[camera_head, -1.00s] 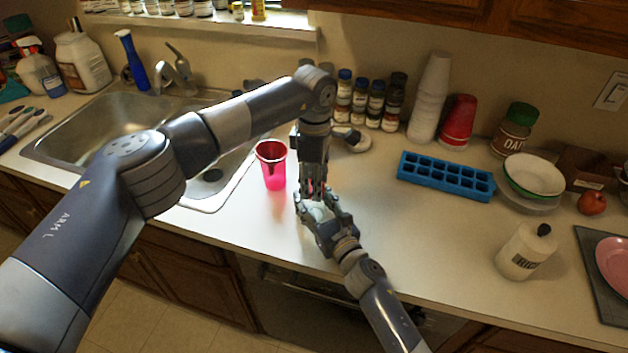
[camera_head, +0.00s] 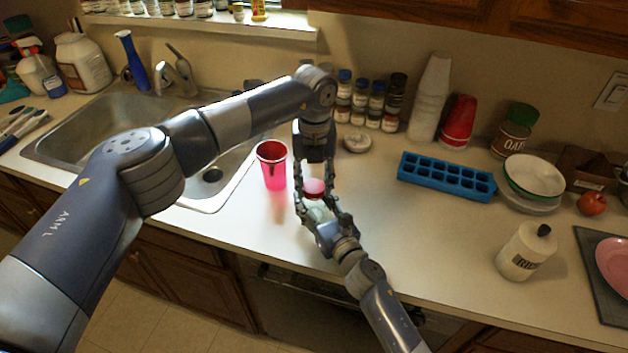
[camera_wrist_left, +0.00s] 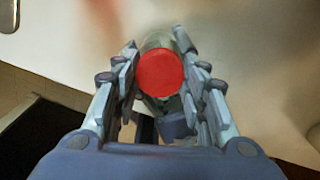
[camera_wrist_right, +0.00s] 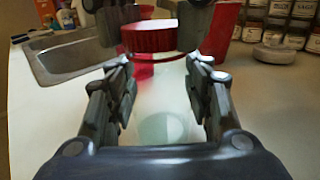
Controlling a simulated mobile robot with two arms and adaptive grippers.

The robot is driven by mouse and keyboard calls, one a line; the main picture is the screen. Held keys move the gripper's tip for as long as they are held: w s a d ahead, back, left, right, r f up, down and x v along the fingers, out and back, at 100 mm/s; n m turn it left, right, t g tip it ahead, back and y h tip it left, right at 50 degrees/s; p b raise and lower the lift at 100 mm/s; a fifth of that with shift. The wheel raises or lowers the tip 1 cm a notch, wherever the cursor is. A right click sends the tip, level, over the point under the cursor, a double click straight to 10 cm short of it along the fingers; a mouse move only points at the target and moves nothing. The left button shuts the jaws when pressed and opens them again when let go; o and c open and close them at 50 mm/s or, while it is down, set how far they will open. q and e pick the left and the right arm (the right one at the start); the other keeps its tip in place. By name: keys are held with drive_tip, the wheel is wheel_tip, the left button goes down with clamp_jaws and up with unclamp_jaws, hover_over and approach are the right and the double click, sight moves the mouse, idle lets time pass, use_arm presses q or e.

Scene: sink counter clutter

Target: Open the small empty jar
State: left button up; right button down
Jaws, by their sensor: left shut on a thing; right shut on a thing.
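The small jar is clear glass and looks empty, with a red lid (camera_head: 314,187). It stands upright above or on the counter near the front edge; its base is hard to see. My right gripper (camera_head: 322,212) is shut around the glass body from the front. The jar's glass (camera_wrist_right: 160,98) shows between its fingers in the right wrist view. My left gripper (camera_head: 315,188) points down from above, its fingers shut on opposite sides of the lid. The lid's round top (camera_wrist_left: 161,72) shows between them in the left wrist view. I cannot tell whether the lid is loose.
A pink-red cup (camera_head: 272,166) stands just left of the grippers, beside the sink (camera_head: 95,130). A round pale object (camera_head: 357,142) and spice jars (camera_head: 375,105) are behind. A blue ice tray (camera_head: 446,176) lies right.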

sight(314, 186)
use_arm(q)
drive_tip(key=n, duration=0.7)
use_arm(e)
drive_tip(key=shift+f, duration=0.1)
use_arm(q)
drive_tip(key=n, duration=0.7)
drive_tip(key=shift+r, duration=0.2)
drive_tip(key=shift+r, duration=0.95)
drive_tip(key=shift+r, duration=2)
use_arm(e)
drive_tip(key=c, duration=0.7)
unclamp_jaws()
drive_tip(key=shift+s, duration=0.1)
